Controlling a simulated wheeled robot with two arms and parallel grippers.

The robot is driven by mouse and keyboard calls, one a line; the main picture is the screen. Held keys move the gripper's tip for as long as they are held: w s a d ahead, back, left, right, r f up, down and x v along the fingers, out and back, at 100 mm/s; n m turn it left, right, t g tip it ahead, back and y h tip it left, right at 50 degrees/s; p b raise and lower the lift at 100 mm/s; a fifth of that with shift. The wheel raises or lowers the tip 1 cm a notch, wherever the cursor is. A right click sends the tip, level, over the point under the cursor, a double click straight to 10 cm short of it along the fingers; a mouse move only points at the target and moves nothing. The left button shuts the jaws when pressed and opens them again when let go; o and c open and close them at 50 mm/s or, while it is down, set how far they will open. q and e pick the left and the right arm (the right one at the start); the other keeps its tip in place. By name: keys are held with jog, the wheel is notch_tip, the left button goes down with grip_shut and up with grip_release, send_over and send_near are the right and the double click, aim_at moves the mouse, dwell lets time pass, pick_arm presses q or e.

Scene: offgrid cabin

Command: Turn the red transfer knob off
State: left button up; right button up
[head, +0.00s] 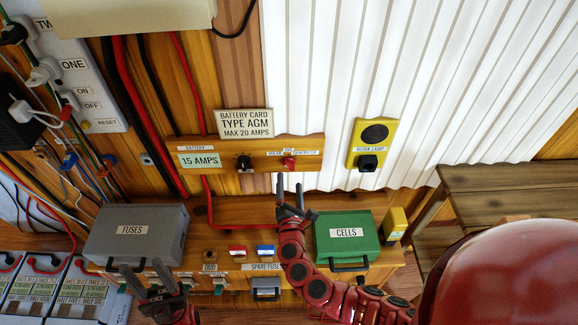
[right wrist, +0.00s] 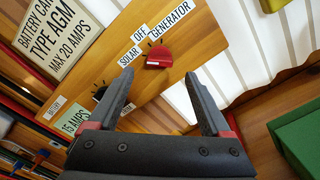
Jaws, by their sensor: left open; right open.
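The red transfer knob (head: 289,163) sits on the wooden panel (head: 215,145), below small labels. In the right wrist view the red knob (right wrist: 158,57) has SOLAR, OFF and GENERATOR labels around it. A pale mark shows low on its left side; I cannot tell surely which label it points to. My right gripper (head: 291,184) is open and empty, just below the knob in the head view. In the right wrist view its fingertips (right wrist: 160,73) are spread either side of the knob's line, apart from it. My left gripper (head: 142,267) is open and empty at the lower left.
A black battery knob (head: 244,162) is left of the red one. A yellow work lamp switch (head: 372,145) is to the right. Below stand a grey FUSES box (head: 130,248), a green CELLS box (head: 335,225) and small fuse items on the bench. A red cable runs below the panel.

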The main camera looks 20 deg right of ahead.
aim_at(289, 169)
jog(key=shift+p+x, duration=0.3)
jog(key=shift+x, duration=2.8)
jog(key=shift+f, duration=0.1)
grip_shut()
